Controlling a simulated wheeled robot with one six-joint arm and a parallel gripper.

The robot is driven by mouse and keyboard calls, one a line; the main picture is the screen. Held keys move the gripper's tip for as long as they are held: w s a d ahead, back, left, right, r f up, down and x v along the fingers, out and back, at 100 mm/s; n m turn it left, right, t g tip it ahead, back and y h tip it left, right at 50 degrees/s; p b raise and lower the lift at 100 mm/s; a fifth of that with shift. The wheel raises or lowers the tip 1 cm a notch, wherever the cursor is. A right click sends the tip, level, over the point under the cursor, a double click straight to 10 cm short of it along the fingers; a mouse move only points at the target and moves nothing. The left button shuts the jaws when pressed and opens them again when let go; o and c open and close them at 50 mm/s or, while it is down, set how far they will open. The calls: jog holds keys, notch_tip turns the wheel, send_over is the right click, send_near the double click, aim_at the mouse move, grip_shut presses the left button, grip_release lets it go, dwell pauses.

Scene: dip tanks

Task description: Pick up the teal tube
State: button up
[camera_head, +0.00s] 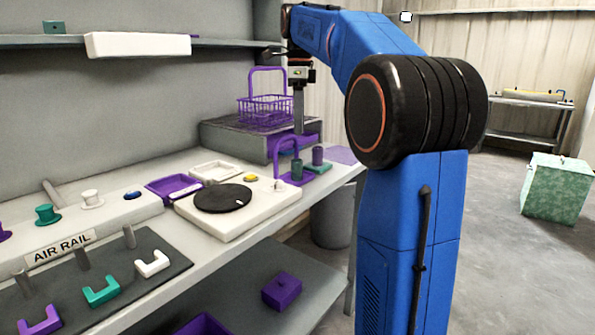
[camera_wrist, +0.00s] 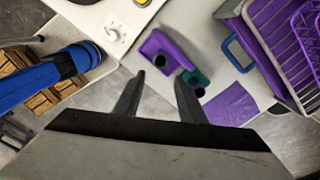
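The teal tube (camera_head: 297,168) stands upright on a purple base (camera_head: 284,177) near the right end of the bench. In the wrist view it appears end-on as a dark round opening (camera_wrist: 160,60) on the purple base (camera_wrist: 172,45). Beside it a purple tube (camera_head: 318,155) stands on a teal base (camera_head: 322,168). My gripper (camera_head: 299,128) hangs pointing down above this area. In the wrist view its two fingers are apart and empty (camera_wrist: 160,76), with the teal tube just beyond the gap between the tips.
A purple wire basket (camera_head: 265,110) stands on the raised grey block behind. A white unit with a black disc (camera_head: 222,198) lies left of the tubes. A purple mat (camera_head: 342,155) lies to the right. A grey bin (camera_head: 331,220) stands below the bench end.

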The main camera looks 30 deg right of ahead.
aim_at(298, 161)
notch_tip(298, 161, down, 12)
jog(key=shift+w+a+f, duration=0.1)
jog(key=c, duration=0.8)
